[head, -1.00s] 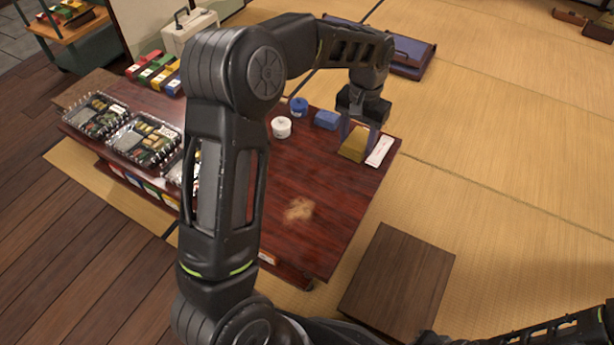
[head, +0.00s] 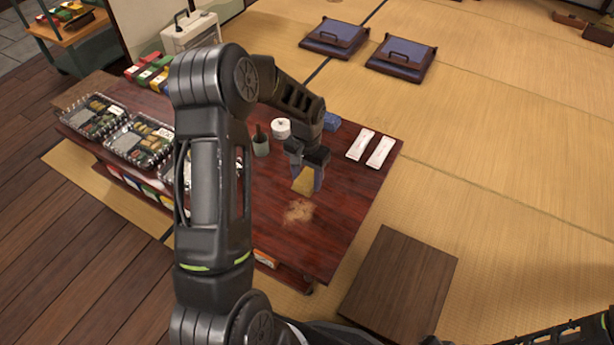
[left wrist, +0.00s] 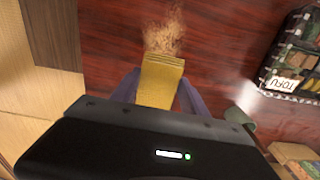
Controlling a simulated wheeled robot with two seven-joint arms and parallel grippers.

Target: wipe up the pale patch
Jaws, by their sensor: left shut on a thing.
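The pale patch (head: 298,211) is a tan, irregular smear on the dark red wooden table (head: 345,215). It also shows at the top of the left wrist view (left wrist: 163,32). My left gripper (head: 307,180) is shut on a yellow cloth or sponge (head: 303,182), just behind the patch in the head view. In the left wrist view the yellow piece (left wrist: 161,80) sits between the two fingers, its far edge at the patch's near edge. I cannot tell whether it touches the tabletop. A dark part of my right arm shows at the lower right; its gripper is out of view.
Clear bento boxes (head: 138,140) line the table's left side. A dark green cup (head: 261,140), a white pot (head: 281,128), a blue block (head: 331,121) and two white packets (head: 380,152) stand behind the gripper. A brown low stool (head: 400,285) is at the front right.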

